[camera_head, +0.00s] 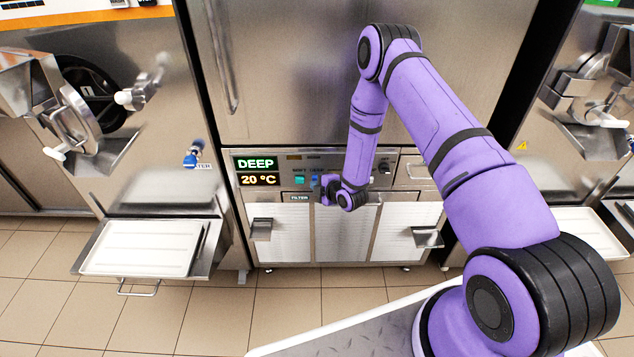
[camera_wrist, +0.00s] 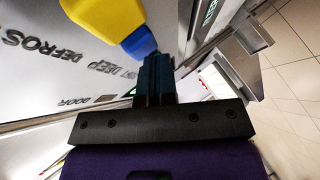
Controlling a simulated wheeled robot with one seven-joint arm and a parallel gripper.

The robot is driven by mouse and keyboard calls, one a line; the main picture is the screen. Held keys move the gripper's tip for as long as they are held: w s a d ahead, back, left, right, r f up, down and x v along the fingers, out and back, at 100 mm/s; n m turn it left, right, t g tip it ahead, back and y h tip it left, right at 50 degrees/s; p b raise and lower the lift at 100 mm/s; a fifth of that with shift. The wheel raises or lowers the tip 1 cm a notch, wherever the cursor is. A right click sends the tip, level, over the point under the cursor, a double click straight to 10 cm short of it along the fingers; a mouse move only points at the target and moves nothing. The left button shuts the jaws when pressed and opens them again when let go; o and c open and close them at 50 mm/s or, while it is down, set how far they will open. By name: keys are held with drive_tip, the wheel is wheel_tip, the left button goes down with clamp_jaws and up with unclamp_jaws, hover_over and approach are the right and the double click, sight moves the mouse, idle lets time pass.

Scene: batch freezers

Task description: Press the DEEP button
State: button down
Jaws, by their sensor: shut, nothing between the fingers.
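The control panel shows a display (camera_head: 257,171) reading "DEEP" and "20 °C". Below small labels sit a teal button (camera_head: 299,181) and a blue button (camera_head: 314,181). In the wrist view the blue button (camera_wrist: 139,43) appears large, with a yellow button (camera_wrist: 105,15) beside it and the printed label "DEEP" (camera_wrist: 101,67) near them. The blue button seems to go with that label. My gripper (camera_head: 322,188) is shut and empty in front of the panel. Its fingertips (camera_wrist: 155,62) are close beside the blue button; I cannot tell whether they touch.
White louvred panels (camera_head: 280,232) lie below the controls, with a metal bracket (camera_head: 428,237) at right. A steel door with a long handle (camera_head: 222,60) is above. Batch freezers stand on both sides; the left one has a white tray (camera_head: 143,246) jutting out.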

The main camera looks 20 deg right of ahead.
drive_tip(key=shift+s, duration=0.1)
drive_tip(key=shift+s+a, duration=0.25)
drive_tip(key=shift+s, duration=0.55)
drive_tip(key=shift+s, duration=0.1)
drive_tip(key=shift+s+a, duration=0.25)
drive_tip(key=shift+s, duration=0.5)
drive_tip(key=shift+s+a, duration=0.25)
drive_tip(key=shift+s, duration=0.55)
drive_tip(key=shift+s+a, duration=0.25)
drive_tip(key=shift+s, duration=0.5)
